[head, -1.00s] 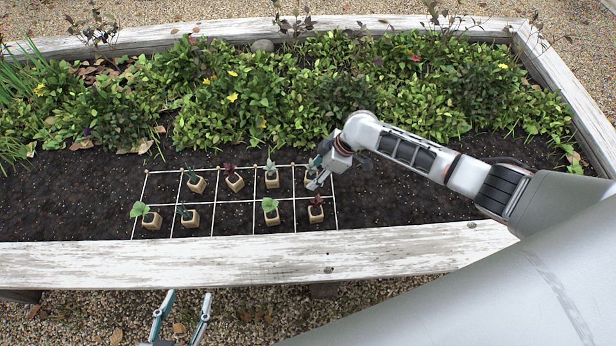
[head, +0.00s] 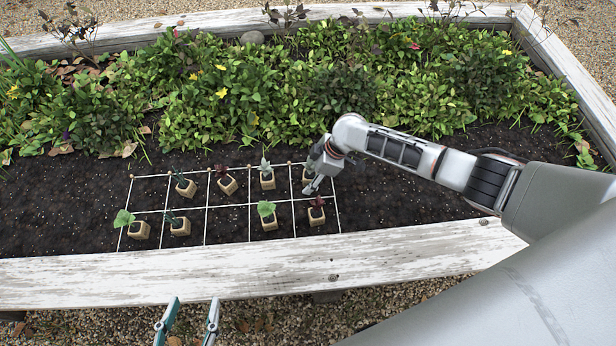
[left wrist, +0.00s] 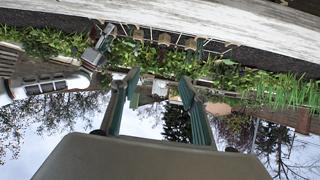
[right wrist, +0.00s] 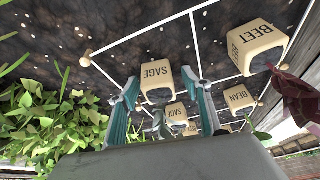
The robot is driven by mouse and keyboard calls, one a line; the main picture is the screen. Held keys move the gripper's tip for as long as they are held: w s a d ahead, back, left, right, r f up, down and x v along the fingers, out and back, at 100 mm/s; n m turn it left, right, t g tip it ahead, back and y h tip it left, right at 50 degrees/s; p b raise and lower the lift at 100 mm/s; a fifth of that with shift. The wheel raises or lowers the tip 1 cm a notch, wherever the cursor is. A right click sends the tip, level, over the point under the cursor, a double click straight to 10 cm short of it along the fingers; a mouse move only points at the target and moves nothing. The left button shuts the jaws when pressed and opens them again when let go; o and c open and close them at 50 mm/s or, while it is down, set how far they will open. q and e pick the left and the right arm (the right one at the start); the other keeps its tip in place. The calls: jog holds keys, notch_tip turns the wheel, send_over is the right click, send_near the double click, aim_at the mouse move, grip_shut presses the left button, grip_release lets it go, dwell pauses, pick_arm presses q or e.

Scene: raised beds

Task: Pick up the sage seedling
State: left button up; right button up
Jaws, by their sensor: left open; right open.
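A sage seedling in a tan cube labelled SAGE (right wrist: 156,82) shows between the fingertips of my right gripper (right wrist: 159,88) in the right wrist view. The fingers are open, one on each side of the cube; I cannot tell whether they touch it. In the head view my right gripper (head: 316,186) covers most of this seedling in the back row of the grid. A second SAGE cube (right wrist: 176,114) stands beyond it; its grey-green plant (head: 266,168) shows in the head view. My left gripper (head: 188,322) is open and empty in front of the bed.
A cube labelled BEET (right wrist: 256,47) and one labelled BEAN (right wrist: 238,98) stand close by. Several other seedlings sit in the white string grid (head: 250,204). Leafy plants (head: 230,95) fill the bed's back. The front board (head: 250,272) edges it. Bare soil lies right of the grid.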

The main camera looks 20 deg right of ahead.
jog(key=shift+w+r, duration=0.15)
jog(key=shift+r, duration=0.15)
jog(key=c, duration=1.2)
